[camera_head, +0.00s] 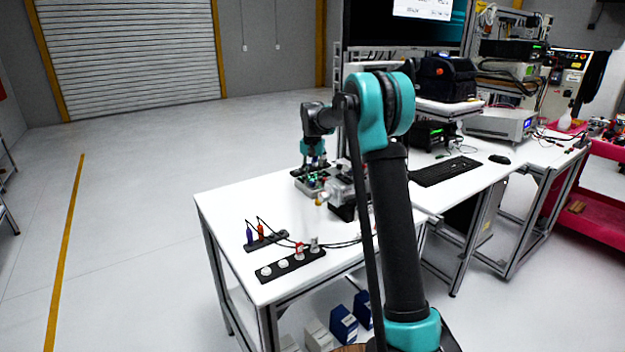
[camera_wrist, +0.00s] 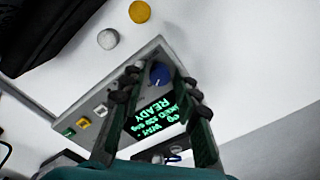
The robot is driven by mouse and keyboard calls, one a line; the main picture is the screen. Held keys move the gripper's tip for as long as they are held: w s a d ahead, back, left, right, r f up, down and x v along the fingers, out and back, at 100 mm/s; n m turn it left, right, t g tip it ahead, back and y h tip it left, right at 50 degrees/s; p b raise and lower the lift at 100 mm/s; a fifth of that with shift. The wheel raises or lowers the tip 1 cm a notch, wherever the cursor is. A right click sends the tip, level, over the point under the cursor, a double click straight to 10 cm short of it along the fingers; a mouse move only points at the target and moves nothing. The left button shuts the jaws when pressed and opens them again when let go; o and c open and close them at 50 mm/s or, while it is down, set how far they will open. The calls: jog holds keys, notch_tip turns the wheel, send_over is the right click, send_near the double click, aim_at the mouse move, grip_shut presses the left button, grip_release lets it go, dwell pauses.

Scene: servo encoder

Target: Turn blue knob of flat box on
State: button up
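The flat box (camera_wrist: 62,148) is a grey case with a lit green display (camera_wrist: 158,117) that shows the word READY. Its blue knob (camera_wrist: 159,73) is beside the display in the wrist view. My gripper (camera_wrist: 159,68) is open, with one finger on each side of the blue knob. I cannot tell whether either finger touches the knob. In the head view the box (camera_head: 312,184) lies on the white table, with my gripper (camera_head: 314,166) right above it. The blue knob cannot be made out there.
Small green, yellow and white buttons (camera_wrist: 84,122) line the box. Power strips (camera_head: 290,265) with plugs and cables lie on the near white table (camera_head: 225,205). A keyboard (camera_head: 445,171) is to the right.

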aim_at(312, 181)
jog(key=shift+o, duration=0.6)
notch_tip(312, 181, up, 12)
dwell(0.5)
